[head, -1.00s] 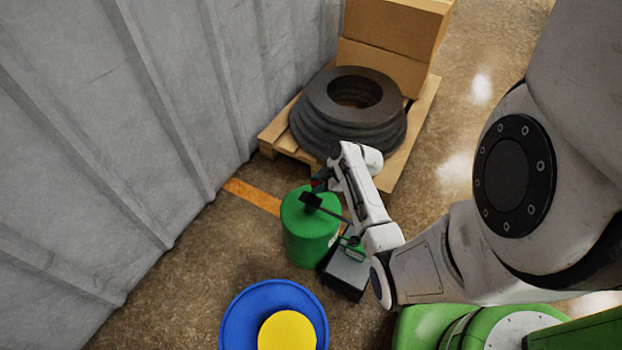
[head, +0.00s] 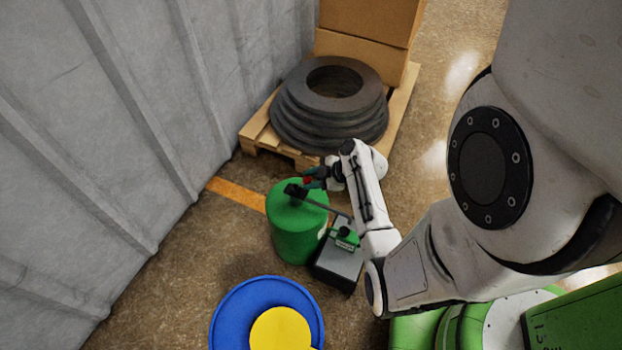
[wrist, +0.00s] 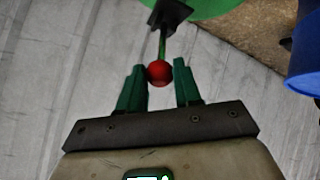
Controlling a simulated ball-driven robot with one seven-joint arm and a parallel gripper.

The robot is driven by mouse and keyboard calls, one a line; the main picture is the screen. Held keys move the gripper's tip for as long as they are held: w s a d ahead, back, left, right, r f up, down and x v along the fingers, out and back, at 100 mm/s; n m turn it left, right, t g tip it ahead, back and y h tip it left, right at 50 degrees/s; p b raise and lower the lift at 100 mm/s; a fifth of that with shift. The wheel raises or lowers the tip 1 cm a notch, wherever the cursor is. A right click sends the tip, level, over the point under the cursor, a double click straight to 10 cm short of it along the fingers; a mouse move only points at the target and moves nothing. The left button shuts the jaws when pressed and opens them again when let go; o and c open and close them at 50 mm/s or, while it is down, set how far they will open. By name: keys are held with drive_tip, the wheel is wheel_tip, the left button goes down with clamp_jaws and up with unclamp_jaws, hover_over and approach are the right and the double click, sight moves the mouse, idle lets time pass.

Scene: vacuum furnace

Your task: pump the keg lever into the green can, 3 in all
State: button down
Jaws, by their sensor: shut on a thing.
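The green keg (head: 297,238) stands upright on the floor beside the wall. A black pump head (head: 296,191) sits at its top, with a thin dark spout pipe running right toward a small green can (head: 345,238) on a grey box. The lever ends in a red ball knob, seen small in the head view (head: 308,180) and clearly in the wrist view (wrist: 159,72). My gripper (wrist: 159,83) is shut on this knob, its green fingers on either side. In the head view my gripper (head: 314,179) is just above the keg's far right rim.
A blue drum (head: 228,310) with a yellow disc (head: 282,330) on it stands in front. Behind the keg, a wooden pallet (head: 262,140) bears stacked dark rings (head: 290,120) and cardboard boxes (head: 362,60). The ribbed wall (head: 90,120) closes off the left.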

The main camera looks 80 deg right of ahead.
drive_tip(key=shift+s+a+f, duration=0.15)
drive_tip(key=shift+s+f, duration=0.05)
drive_tip(key=shift+f, duration=0.1)
drive_tip(key=c, duration=1)
unclamp_jaws()
drive_tip(key=shift+c, duration=0.2)
drive_tip(key=shift+o, duration=1.3)
drive_tip(key=shift+w+r, duration=0.1)
drive_tip(key=shift+r, duration=0.1)
drive_tip(key=d+p+v, duration=0.1)
drive_tip(key=v, duration=0.9)
drive_tip(key=shift+s+a+r+p, duration=0.15)
drive_tip(key=shift+s+a+p, duration=0.25)
drive_tip(key=shift+a, duration=0.1)
